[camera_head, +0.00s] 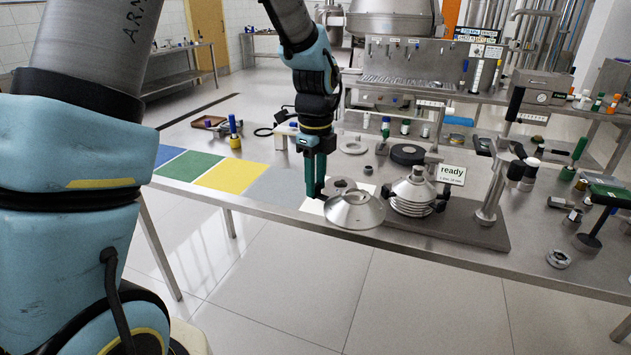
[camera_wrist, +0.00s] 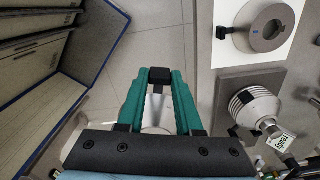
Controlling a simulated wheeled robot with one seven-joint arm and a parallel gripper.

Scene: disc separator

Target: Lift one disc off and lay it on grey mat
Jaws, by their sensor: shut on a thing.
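My gripper (camera_head: 318,190) is shut on a shiny conical disc (camera_head: 354,210) at its left edge. A dark block sits between the fingertips in the wrist view (camera_wrist: 158,76), and only a small part of the disc shows between the fingers. The disc is held near the table's front edge, left of the disc stack (camera_head: 414,192). The stack of conical discs stands on a dark base and also shows in the wrist view (camera_wrist: 252,104). The grey mat (camera_head: 273,186) lies left of my gripper, with bare surface showing.
A white mat (camera_head: 312,206) carries a metal ring (camera_head: 343,184), partly behind the disc. Yellow (camera_head: 232,175), green and blue mats lie farther left. A post with a lever (camera_head: 494,190) and a "ready" sign (camera_head: 451,175) stand by the stack.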

